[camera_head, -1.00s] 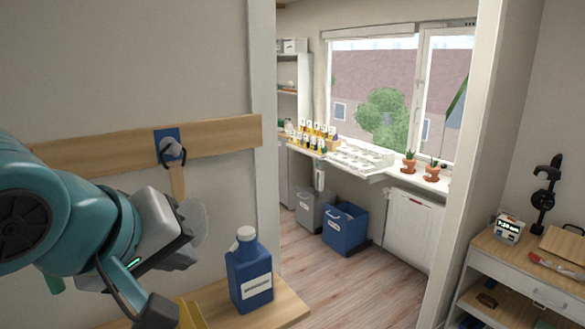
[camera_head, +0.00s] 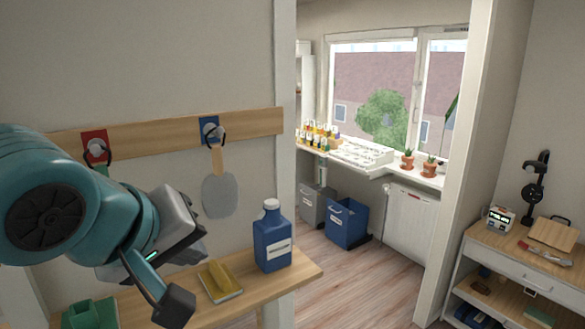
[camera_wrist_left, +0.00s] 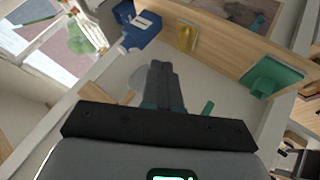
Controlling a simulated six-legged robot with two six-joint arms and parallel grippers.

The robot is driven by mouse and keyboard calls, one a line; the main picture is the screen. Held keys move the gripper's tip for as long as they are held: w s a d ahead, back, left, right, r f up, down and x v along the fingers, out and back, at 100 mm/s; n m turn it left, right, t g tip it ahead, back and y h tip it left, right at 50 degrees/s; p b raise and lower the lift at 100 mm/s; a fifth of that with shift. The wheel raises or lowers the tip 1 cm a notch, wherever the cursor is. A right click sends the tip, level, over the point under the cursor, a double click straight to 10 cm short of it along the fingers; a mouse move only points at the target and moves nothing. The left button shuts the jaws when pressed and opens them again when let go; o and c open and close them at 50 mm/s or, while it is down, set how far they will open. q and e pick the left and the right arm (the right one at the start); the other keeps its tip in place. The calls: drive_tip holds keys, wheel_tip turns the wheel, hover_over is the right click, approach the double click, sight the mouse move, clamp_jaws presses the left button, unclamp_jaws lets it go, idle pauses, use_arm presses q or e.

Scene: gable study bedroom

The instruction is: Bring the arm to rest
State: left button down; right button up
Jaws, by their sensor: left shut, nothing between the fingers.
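My left arm comes in from the left in the head view. Its left gripper (camera_head: 174,305) points down toward the front of a wooden shelf (camera_head: 211,304). In the left wrist view its dark fingers (camera_wrist_left: 160,70) lie together with nothing between them. The gripper appears apart from the things around it. My right gripper is in neither view.
A blue bottle (camera_head: 272,242), a yellow-handled tool (camera_head: 220,280) and a green block (camera_head: 90,314) are on the shelf. A grey paddle (camera_head: 220,195) hangs from a wall rail (camera_head: 150,133). A low cabinet (camera_head: 525,278) stands right; open floor (camera_head: 345,282) lies between.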

use_arm(q)
drive_tip(key=w+d+f+m+g, duration=0.1)
drive_tip(key=w+d+f+m, duration=0.15)
drive_tip(key=w+f, duration=0.65)
wheel_tip(320, 180, down, 34)
drive_tip(key=s+d+m+g+h+b, duration=0.1)
drive_tip(key=s+d+m+g+b, duration=0.1)
drive_tip(key=g+b, duration=0.25)
drive_tip(key=s+a+f+g+b, duration=0.1)
drive_tip(key=s+f, duration=0.9)
drive_tip(key=f, duration=0.2)
drive_tip(key=s+a+f+g, duration=0.2)
drive_tip(key=s+f, duration=0.8)
drive_tip(key=f, duration=0.2)
drive_tip(key=shift+a+f+h+b, duration=0.3)
drive_tip(key=shift+b, duration=0.1)
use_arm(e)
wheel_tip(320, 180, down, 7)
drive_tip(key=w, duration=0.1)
use_arm(q)
drive_tip(key=shift+s+r+n, duration=0.1)
drive_tip(key=shift+s+n, duration=0.05)
drive_tip(key=shift+n, duration=0.1)
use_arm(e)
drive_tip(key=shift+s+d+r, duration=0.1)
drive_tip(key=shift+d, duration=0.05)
